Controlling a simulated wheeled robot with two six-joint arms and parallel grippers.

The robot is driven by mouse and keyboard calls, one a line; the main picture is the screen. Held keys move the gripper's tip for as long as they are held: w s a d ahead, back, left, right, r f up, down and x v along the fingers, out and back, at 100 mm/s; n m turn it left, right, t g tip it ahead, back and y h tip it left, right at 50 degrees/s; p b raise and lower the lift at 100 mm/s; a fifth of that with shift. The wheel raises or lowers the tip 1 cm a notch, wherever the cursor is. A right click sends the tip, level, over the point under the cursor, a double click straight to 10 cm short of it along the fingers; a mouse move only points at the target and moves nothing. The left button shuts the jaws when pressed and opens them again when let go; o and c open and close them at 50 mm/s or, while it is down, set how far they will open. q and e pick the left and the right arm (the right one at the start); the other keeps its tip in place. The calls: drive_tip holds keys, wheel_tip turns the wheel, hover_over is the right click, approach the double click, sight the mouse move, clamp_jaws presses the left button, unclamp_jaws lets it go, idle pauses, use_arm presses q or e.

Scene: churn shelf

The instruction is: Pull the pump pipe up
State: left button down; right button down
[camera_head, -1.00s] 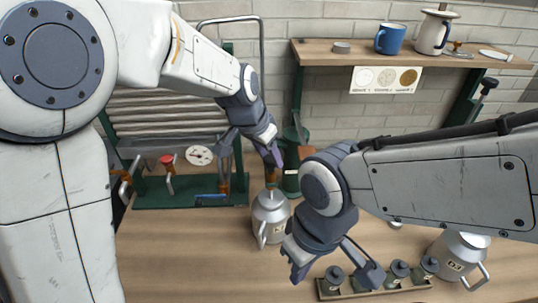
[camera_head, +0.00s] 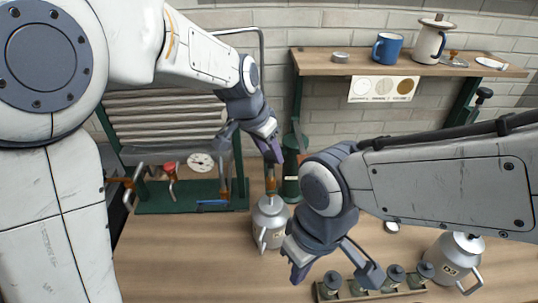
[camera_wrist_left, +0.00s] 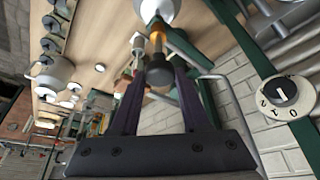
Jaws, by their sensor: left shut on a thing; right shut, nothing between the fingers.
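My left gripper (camera_head: 273,157) is above the grey metal churn (camera_head: 270,224) near the middle of the head view. It is shut on an upright rod with a brown band, which I take to be the pump pipe (camera_head: 270,184). Its lower end meets the churn's top. In the left wrist view, the pipe's dark end and orange-brown band (camera_wrist_left: 157,42) show between my fingertips (camera_wrist_left: 159,76); the fingers hide part of it. My right gripper (camera_head: 298,269) is shut and empty, low, right of the churn and beside the small jars.
A rack of small jars (camera_head: 329,294) lies front right, with a larger labelled can (camera_head: 455,262) farther right. A dark green cylinder (camera_head: 291,176) stands just behind the churn. A shelf (camera_head: 430,68) holds a blue mug (camera_head: 387,49) and a jug. Bare tabletop lies left of the churn.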

use_arm(q)
wheel_tip(320, 180, up, 16)
drive_tip(key=p, duration=0.8)
drive_tip(key=c, duration=0.8)
unclamp_jaws()
drive_tip(key=shift+w, duration=0.1)
drive_tip(key=o, duration=0.4)
drive_tip(key=shift+f, duration=0.1)
